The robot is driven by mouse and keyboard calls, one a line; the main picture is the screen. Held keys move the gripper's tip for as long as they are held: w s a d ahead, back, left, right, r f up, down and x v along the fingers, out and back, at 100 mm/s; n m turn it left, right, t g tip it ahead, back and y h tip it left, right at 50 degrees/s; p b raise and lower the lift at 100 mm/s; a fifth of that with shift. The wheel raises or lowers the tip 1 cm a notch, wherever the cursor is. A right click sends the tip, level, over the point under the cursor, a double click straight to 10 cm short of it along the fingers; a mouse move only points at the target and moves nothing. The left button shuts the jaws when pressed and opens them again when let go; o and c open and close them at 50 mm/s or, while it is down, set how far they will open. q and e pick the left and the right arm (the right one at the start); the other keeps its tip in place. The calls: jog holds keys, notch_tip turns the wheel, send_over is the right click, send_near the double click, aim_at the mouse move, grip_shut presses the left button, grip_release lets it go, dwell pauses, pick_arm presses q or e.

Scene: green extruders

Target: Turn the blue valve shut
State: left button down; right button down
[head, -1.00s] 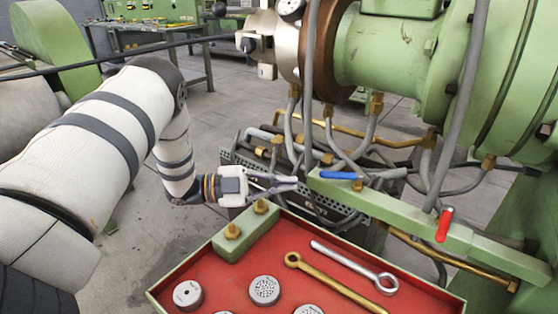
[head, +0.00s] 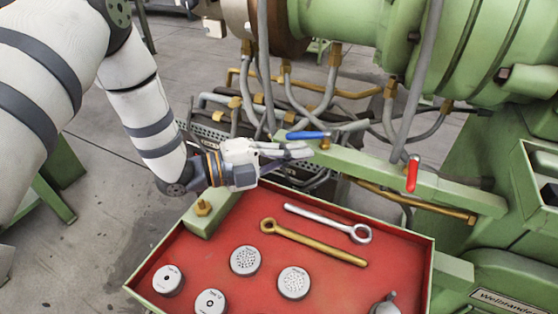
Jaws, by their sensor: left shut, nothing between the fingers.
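The blue valve handle (head: 307,135) lies along the green rail, pointing left from its brass fitting (head: 325,143). My left gripper (head: 309,150) comes in from the left with its fingers shut and empty. Its fingertips are just below the blue handle in the picture; I cannot tell whether they touch it. The red valve handle (head: 412,174) hangs down on the same green rail (head: 450,190) farther right. My right gripper is not in view.
A red tray with a green rim (head: 435,262) lies below the rail. It holds a silver eye rod (head: 325,222), a brass eye rod (head: 312,242) and several round perforated discs (head: 245,260). Grey hoses (head: 300,95) and the green extruder (head: 350,18) stand behind.

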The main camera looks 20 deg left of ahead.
aim_at(307, 135)
pick_arm(q)
jog(key=shift+w+a+f, duration=0.25)
jog(key=shift+w+a, duration=0.35)
jog(key=shift+w, duration=0.35)
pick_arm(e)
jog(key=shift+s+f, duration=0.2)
pick_arm(q)
jog(key=shift+w+a+m+g+h, duration=0.15)
jog(key=shift+a+m+g+h, duration=0.1)
jog(key=shift+m+g+h, duration=0.15)
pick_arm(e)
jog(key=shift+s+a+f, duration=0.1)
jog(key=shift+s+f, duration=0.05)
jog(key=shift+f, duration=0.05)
